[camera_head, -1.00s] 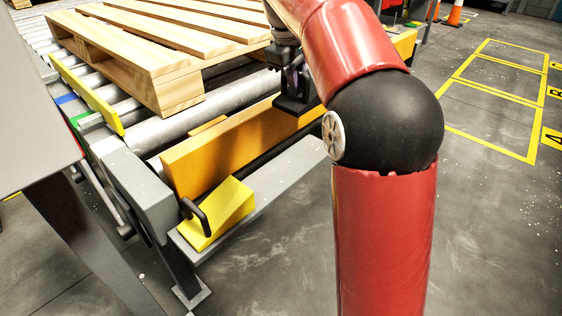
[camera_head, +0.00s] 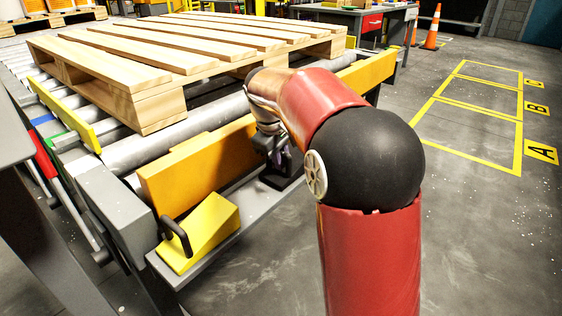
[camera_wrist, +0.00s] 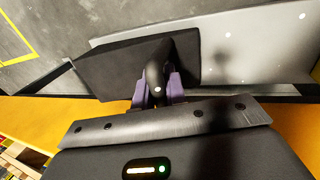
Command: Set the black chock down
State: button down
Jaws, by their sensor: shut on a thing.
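The black chock (camera_wrist: 115,68) is a dark wedge with a loop handle, seen in the wrist view. My gripper (camera_wrist: 157,88) is shut on the handle, one purple finger on each side. In the head view the chock (camera_head: 277,182) is partly hidden by my arm and gripper (camera_head: 275,155). It is low beside the orange side rail (camera_head: 200,168), over or on the grey ledge (camera_head: 215,232). I cannot tell whether its underside touches the ledge.
A yellow chock (camera_head: 200,232) with a black handle sits at the ledge's near end. A wooden pallet (camera_head: 150,72) rests on the roller conveyor (camera_head: 180,131). Open floor with yellow-marked bays (camera_head: 485,110) lies to the right. An orange cone (camera_head: 432,28) stands farther back.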

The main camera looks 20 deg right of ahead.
jog(key=shift+f, duration=0.15)
jog(key=c, duration=1.4)
grip_release()
jog(key=shift+c, duration=0.2)
jog(key=p+v, duration=0.3)
jog(key=v, duration=0.9)
jog(key=s+d+m+t+y, duration=0.1)
jog(key=s+m+t, duration=0.15)
jog(key=s, duration=1.05)
jog(key=s+f+m, duration=0.2)
jog(key=s+f, duration=0.2)
jog(key=s, duration=0.3)
jog(key=s+f+m+t+y, duration=0.1)
jog(key=s+f+m, duration=0.1)
jog(key=s+f, duration=0.3)
jog(key=s, duration=0.2)
jog(key=shift+s+m, duration=0.35)
